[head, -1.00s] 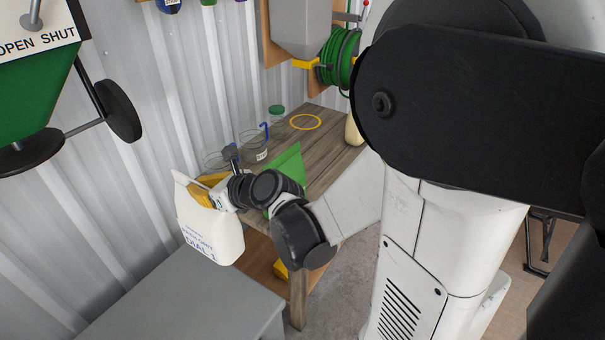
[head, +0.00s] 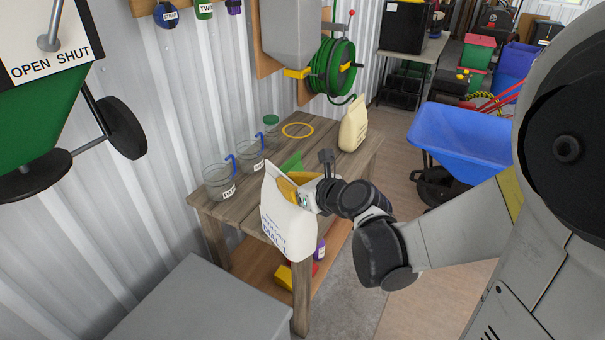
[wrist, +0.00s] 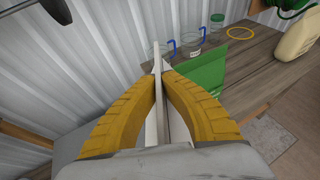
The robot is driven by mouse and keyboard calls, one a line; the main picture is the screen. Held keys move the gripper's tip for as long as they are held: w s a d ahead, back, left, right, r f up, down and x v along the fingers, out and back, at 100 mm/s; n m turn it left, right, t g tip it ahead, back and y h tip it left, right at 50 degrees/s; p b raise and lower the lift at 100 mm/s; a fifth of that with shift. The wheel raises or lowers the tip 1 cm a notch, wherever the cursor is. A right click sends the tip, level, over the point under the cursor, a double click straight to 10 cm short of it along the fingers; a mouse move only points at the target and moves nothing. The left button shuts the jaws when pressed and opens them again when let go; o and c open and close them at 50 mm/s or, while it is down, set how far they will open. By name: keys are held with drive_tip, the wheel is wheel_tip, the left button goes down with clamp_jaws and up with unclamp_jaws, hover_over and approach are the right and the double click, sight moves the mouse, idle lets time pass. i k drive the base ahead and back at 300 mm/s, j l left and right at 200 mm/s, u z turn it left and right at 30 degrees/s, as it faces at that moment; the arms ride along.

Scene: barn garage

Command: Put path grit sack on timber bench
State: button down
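My gripper (head: 284,184) has its yellow fingers shut on the top of a white sack (head: 287,222), which hangs upright. Its print is mostly too small to read, apart from "DIAL 1". In the wrist view the sack (wrist: 157,105) shows as a thin pale edge between the fingers (wrist: 160,80). The timber bench (head: 335,165) stands against the metal wall. In the head view the sack overlaps the bench's near edge; its lower end hangs in front of the bench leg. I cannot tell whether any of it is over the top.
On the bench are several clear jugs and a jar (head: 271,132), a yellow ring (head: 297,130), a green upright piece (head: 292,163) and a cream container (head: 353,125). A grey box (head: 205,305) stands in front. A blue wheelbarrow (head: 465,140) is to the right.

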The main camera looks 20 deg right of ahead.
sight(316, 165)
drive_tip(key=i+l+z, duration=1.05)
drive_tip(key=i, duration=0.2)
